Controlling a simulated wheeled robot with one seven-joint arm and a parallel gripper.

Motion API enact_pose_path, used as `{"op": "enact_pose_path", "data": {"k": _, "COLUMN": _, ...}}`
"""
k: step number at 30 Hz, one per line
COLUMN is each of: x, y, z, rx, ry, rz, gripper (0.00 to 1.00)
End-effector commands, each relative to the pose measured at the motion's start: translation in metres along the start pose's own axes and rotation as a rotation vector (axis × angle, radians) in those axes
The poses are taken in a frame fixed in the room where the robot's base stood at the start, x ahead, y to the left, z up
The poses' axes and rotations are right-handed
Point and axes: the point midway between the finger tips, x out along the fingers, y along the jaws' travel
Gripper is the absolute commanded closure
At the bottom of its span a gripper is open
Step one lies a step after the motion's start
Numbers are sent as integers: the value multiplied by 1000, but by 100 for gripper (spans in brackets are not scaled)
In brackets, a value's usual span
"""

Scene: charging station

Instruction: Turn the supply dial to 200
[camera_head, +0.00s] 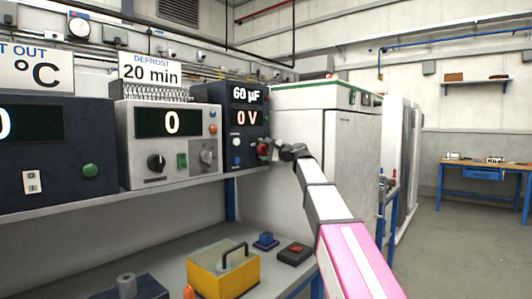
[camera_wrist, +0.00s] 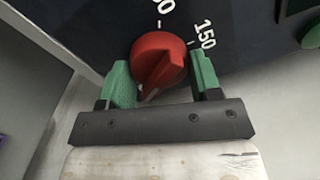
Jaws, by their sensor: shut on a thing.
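The red supply dial (camera_wrist: 158,58) sits on a dark panel in the wrist view, with a raised ridge across its face. A printed 150 shows at its upper right. Another label ending in 0 is cut off at the top. My gripper (camera_wrist: 163,82) has green fingers on either side of the dial and is shut on it. In the head view, my gripper (camera_head: 274,151) is at the lower right of the dark supply unit (camera_head: 223,124), partly covering the dial (camera_head: 262,148). The unit's displays read 60 µF and 0 V.
A grey unit (camera_head: 126,160) reading 0 stands left of the supply unit on the shelf, under a DEFROST 20 min sign (camera_head: 150,70). A yellow box (camera_head: 222,270) with a handle lies on the bench below. A white cabinet (camera_head: 350,150) stands behind my arm.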

Motion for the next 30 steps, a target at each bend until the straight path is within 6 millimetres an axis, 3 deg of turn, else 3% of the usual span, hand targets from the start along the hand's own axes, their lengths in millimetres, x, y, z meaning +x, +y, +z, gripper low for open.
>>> {"op": "enact_pose_path", "data": {"k": 17, "x": -1, "y": 1, "z": -1, "rx": 31, "ry": 2, "rz": 1, "gripper": 66}}
{"op": "enact_pose_path", "data": {"k": 18, "x": -1, "y": 1, "z": -1, "rx": 31, "ry": 2, "rz": 1, "gripper": 32}}
{"op": "enact_pose_path", "data": {"k": 20, "x": -1, "y": 1, "z": 0, "rx": 31, "ry": 2, "rz": 1, "gripper": 16}}
{"op": "enact_pose_path", "data": {"k": 30, "x": -4, "y": 1, "z": 0, "rx": 31, "ry": 1, "rz": 0, "gripper": 16}}
